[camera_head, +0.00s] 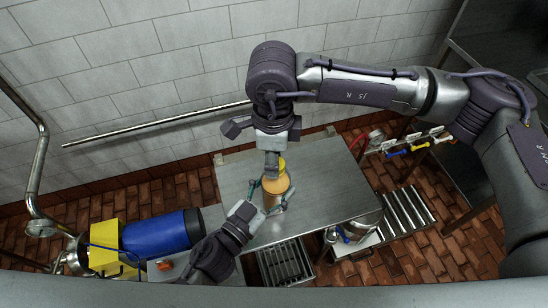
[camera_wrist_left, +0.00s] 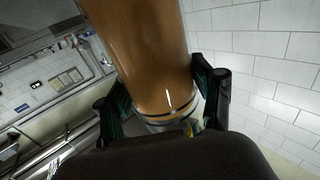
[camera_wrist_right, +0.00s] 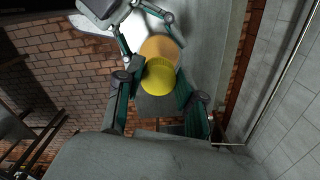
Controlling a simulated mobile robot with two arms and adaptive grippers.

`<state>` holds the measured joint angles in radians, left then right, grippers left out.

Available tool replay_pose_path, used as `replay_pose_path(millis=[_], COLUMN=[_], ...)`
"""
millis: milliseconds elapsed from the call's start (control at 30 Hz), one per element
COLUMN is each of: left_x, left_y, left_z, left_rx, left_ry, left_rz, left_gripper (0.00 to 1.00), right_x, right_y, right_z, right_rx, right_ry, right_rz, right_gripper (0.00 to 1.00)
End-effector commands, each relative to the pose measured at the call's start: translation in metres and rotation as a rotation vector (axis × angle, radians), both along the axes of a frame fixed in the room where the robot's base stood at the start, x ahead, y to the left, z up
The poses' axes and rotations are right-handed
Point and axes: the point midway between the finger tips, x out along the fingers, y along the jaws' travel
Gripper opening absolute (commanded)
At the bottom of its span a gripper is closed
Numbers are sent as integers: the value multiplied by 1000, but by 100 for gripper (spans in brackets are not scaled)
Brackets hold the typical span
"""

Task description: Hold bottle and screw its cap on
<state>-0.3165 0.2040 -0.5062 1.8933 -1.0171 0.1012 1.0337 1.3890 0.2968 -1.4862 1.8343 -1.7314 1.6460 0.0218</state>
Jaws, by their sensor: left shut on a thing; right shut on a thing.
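The bottle (camera_head: 275,191) is an orange-brown cylinder standing over the metal table. It fills the middle of the left wrist view (camera_wrist_left: 150,60). My left gripper (camera_head: 270,196) is shut on it, with a finger on each side. The yellow cap (camera_head: 281,164) is at the bottle's top, partly hidden by my right gripper (camera_head: 273,165). In the right wrist view the cap (camera_wrist_right: 158,82) lies between the fingers of my right gripper, shut on it from above. The bottle's orange top shows just beyond the cap. I cannot tell whether cap and bottle touch.
The metal table (camera_head: 325,185) has free room right of the bottle. A blue cylinder with a yellow part (camera_head: 160,234) lies at the left. A tiled wall and a metal rail (camera_head: 155,124) run behind. Valves with coloured handles (camera_head: 405,150) are at the right.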

Motion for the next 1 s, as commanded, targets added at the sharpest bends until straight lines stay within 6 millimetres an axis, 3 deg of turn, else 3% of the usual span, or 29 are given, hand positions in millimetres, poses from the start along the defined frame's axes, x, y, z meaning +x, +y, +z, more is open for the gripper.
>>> replay_pose_path(millis=[200,367,533,567,700,1000], left_x=[0,0,0,0,0,0], left_y=[0,0,0,0,0,0], left_z=[0,0,0,0,0,0], left_rx=[0,0,0,0,0,-1], left_ry=[0,0,0,0,0,1], left_rz=[0,0,0,0,-1,0], left_gripper=[0,0,0,0,0,0], right_x=[3,5,5,5,5,4], right_y=[-1,-2,-2,-3,-3,-2], right_z=[0,0,0,0,0,0], right_rx=[0,1,1,1,0,0], right_ry=[0,-2,-2,-2,-2,-1], right_rz=[-571,-886,-896,-896,-895,-893], right_gripper=[28,28,28,43,66,67])
